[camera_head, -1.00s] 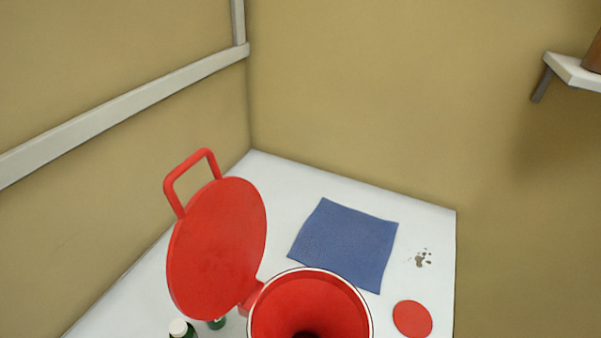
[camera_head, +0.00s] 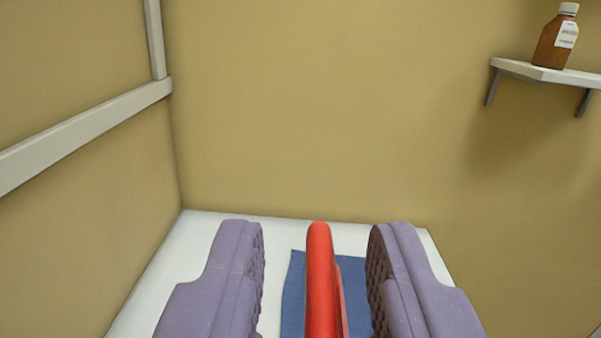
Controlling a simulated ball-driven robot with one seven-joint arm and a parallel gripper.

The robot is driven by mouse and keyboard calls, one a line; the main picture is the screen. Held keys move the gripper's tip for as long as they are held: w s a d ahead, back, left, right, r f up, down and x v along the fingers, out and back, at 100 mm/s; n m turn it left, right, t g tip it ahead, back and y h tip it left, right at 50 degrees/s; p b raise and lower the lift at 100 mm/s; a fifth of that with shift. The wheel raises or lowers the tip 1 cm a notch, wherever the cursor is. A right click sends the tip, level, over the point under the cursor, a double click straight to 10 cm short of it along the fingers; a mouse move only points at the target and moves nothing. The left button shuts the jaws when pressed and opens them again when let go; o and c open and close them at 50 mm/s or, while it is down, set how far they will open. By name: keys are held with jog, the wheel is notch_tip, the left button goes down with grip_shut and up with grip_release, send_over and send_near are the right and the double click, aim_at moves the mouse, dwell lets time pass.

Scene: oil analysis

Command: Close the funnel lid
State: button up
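My gripper (camera_head: 315,245) is open, with its two purple-grey fingers at the bottom of the view. A red bar stands upright between the fingers with a gap on each side; it looks like the handle of the funnel lid (camera_head: 319,275), seen edge-on. A narrow red strip just right of it may be more of the handle or the lid. The fingers do not visibly touch it. The funnel itself is out of view now.
A blue cloth (camera_head: 293,292) lies on the white table (camera_head: 200,232) behind the handle. A wall shelf (camera_head: 540,72) at the upper right holds a brown bottle (camera_head: 556,42). A pale rail (camera_head: 90,122) runs along the left wall.

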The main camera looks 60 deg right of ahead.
jog(key=shift+x, duration=0.85)
grip_shut()
jog(key=shift+s+b, duration=0.1)
jog(key=shift+b, duration=0.35)
